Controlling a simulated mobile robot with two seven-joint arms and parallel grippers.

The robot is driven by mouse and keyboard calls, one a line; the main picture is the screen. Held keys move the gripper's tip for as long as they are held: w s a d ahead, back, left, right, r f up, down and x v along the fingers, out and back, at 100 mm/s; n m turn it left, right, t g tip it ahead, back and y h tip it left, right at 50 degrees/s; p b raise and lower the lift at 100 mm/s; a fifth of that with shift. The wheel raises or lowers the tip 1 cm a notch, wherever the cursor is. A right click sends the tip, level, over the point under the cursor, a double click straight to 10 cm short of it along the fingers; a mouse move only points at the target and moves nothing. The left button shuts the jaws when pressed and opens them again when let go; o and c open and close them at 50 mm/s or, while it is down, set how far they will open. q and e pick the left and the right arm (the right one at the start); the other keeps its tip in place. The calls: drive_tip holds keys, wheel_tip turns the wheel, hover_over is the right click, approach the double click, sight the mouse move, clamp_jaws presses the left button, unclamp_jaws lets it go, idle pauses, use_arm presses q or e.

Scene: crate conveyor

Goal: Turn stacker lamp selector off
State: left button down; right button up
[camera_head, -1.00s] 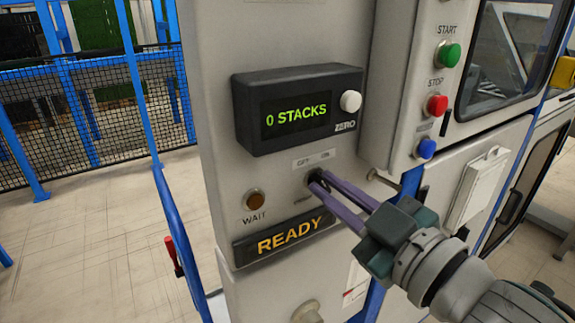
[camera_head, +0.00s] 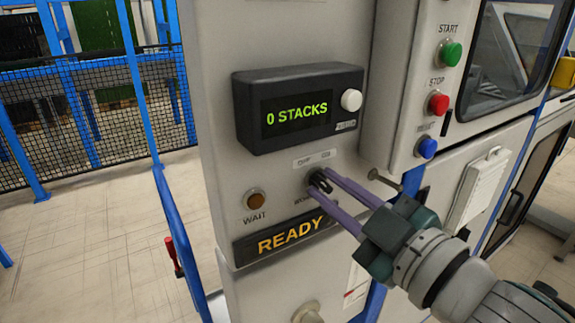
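The lamp selector (camera_head: 319,181) is a small black knob on the grey cabinet front, below a small label plate marked with its positions (camera_head: 314,159). My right gripper (camera_head: 322,185) comes in from the lower right, with its two purple fingers reaching to the knob, one on each side. The fingertips are at the knob and partly hide it; a gap shows between the fingers farther back. Whether they press on the knob is too small to tell. My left gripper is not in view.
A black counter box (camera_head: 250,112) reading "0 STACKS" with a white button (camera_head: 351,100) sits above. An amber WAIT lamp (camera_head: 256,199) and a READY sign (camera_head: 285,237) are beside and below. Green START (camera_head: 451,53), red STOP (camera_head: 438,103) and blue (camera_head: 427,148) buttons are at right.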

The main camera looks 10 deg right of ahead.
drive_tip(key=shift+o, duration=1.3)
drive_tip(key=v, duration=1)
drive_tip(key=shift+b, duration=0.45)
drive_tip(key=shift+w, duration=0.1)
